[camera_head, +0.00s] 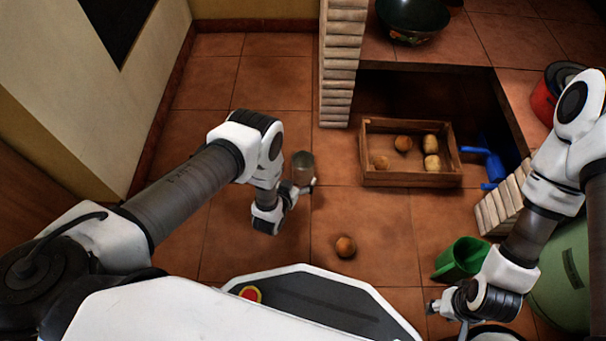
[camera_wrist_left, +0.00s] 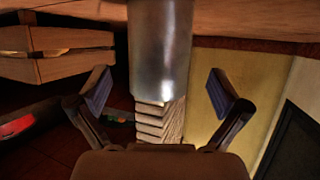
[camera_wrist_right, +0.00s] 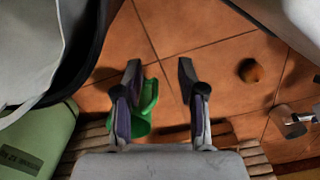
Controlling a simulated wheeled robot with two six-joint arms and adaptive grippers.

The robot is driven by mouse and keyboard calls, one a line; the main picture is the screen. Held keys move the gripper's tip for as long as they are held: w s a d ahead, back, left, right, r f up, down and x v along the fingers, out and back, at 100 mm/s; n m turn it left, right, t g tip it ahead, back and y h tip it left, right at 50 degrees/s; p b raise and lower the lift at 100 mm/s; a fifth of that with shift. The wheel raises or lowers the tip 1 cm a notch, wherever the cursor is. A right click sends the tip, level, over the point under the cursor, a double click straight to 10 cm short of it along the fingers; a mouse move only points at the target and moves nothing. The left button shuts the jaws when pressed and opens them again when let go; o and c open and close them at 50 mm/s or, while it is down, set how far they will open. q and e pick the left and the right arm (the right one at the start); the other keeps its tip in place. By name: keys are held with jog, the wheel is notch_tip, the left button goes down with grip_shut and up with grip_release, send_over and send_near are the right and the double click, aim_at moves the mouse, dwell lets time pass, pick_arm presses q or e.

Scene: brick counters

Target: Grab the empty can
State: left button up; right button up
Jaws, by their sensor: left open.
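The can (camera_head: 303,165) is a plain silver-grey metal cylinder on the tiled floor. My left gripper (camera_head: 300,188) is beside it in the head view. In the left wrist view, which is upside down, the can (camera_wrist_left: 161,45) is centred between the spread fingers of my left gripper (camera_wrist_left: 164,98). Gaps show on both sides of the can, and no finger visibly touches it. My right gripper (camera_wrist_right: 160,75) has its fingers apart with no object held. It is low at the right in the head view (camera_head: 440,305), near a green scoop (camera_head: 460,258).
A wooden crate (camera_head: 410,180) with several round brown items stands right of the can. A loose round brown item (camera_head: 345,247) lies on the floor. A blue scoop (camera_head: 490,165), a red pot (camera_head: 543,100) and a green bin (camera_head: 565,285) are at the right. Floor left of the can is clear.

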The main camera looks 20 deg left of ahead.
pick_arm(q)
jog(key=b+x, duration=0.2)
jog(key=x, duration=0.1)
jog(key=shift+w+d+f, duration=0.1)
jog(key=shift+w+f, duration=0.05)
jog(key=shift+f, duration=0.05)
jog(key=shift+w, duration=0.35)
jog(key=shift+r, duration=0.15)
pick_arm(e)
notch_tip(320, 180, down, 3)
jog(key=shift+r, duration=0.1)
pick_arm(q)
jog(key=c, duration=1.2)
